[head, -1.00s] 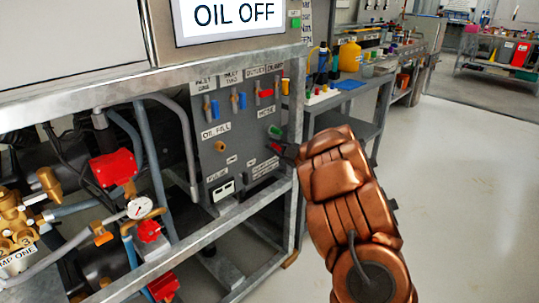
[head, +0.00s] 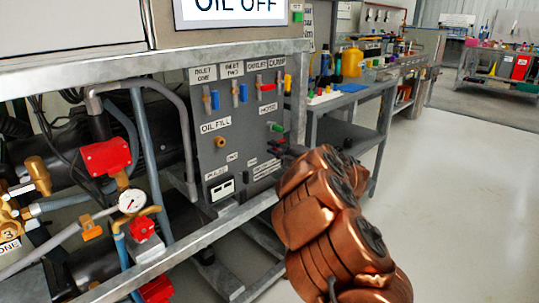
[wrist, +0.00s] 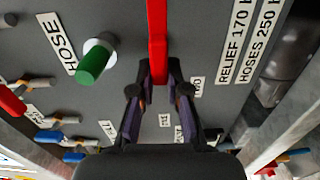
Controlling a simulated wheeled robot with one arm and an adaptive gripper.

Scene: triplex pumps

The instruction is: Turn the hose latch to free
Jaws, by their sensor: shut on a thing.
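A red lever (wrist: 157,35) on the grey panel stands between my gripper's fingers in the wrist view, running straight up in the picture. My gripper (wrist: 158,75) is shut on its lower end. A green knob (wrist: 92,65) on a pale round base sticks out to the left of the lever, beside the HOSE label (wrist: 56,43). In the head view the green knob (head: 275,127) shows on the panel's right side, under the HOSE label. My gripper (head: 285,153) is small and dark there, just below the knob. Its hold is hard to make out from that side.
The panel (head: 238,137) carries several blue and red valve handles at its top. A metal frame rail (head: 230,215) crosses in front of the pump pipes. A bench (head: 345,100) with bottles stands behind. The floor at right is clear.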

